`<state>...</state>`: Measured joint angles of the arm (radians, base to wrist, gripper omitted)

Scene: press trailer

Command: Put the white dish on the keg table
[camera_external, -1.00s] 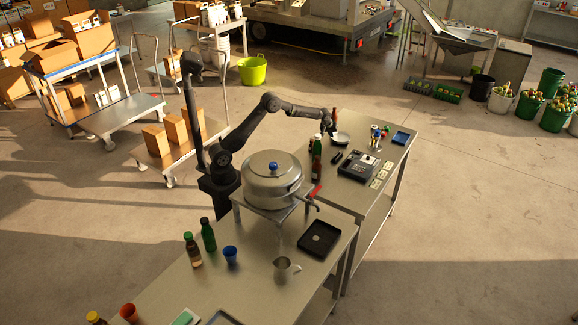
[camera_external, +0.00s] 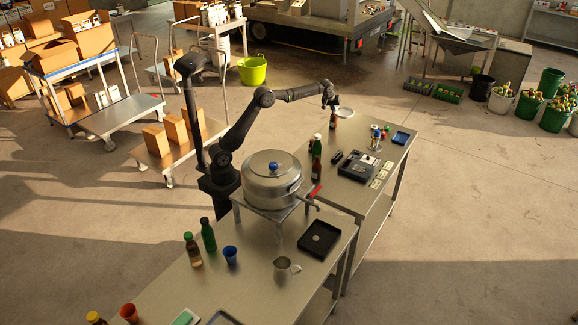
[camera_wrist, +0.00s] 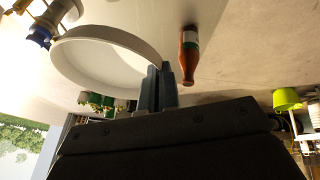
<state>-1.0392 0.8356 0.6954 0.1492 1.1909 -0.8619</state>
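The white dish (camera_external: 345,112) is up in the air above the far end of the right-hand table (camera_external: 332,188). My gripper (camera_external: 332,104) is at its left edge. In the wrist view my fingers (camera_wrist: 158,88) are shut on the rim of the dish (camera_wrist: 108,40), which hangs out to the left of them and looks empty. The big metal keg (camera_external: 272,182) with a blue knob and a red-handled tap stands on a metal stand at the far end of the near table (camera_external: 235,290).
The near table holds a black tray (camera_external: 319,239), a metal pitcher (camera_external: 286,270), a blue cup (camera_external: 230,254) and bottles (camera_external: 192,250).

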